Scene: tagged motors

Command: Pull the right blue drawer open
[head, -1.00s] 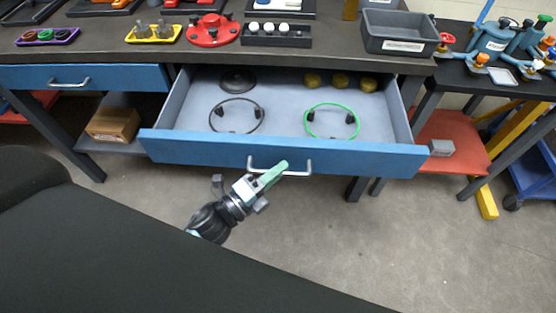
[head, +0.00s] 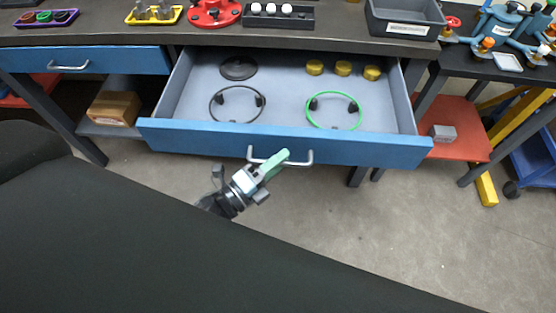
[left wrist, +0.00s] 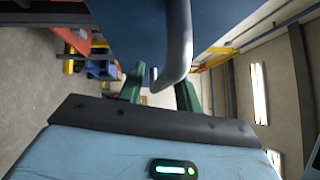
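The right blue drawer (head: 210,138) stands pulled well out from under the dark workbench. Its silver bar handle (head: 309,157) is on the front face. My left gripper (head: 278,160) is at this handle, with a green finger against the bar. In the left wrist view the handle (left wrist: 178,45) comes down close between the two green fingers of the left gripper (left wrist: 160,90). The fingers stand apart, with a gap left beside the bar. My right gripper is not in view.
Inside the drawer lie a black disc (head: 239,68), a dark ring (head: 217,111), a green ring (head: 333,94) and several yellow caps (head: 343,69). Another blue drawer (head: 110,61) at left is closed. A grey bin (head: 404,15) stands on the bench. The floor before the drawer is clear.

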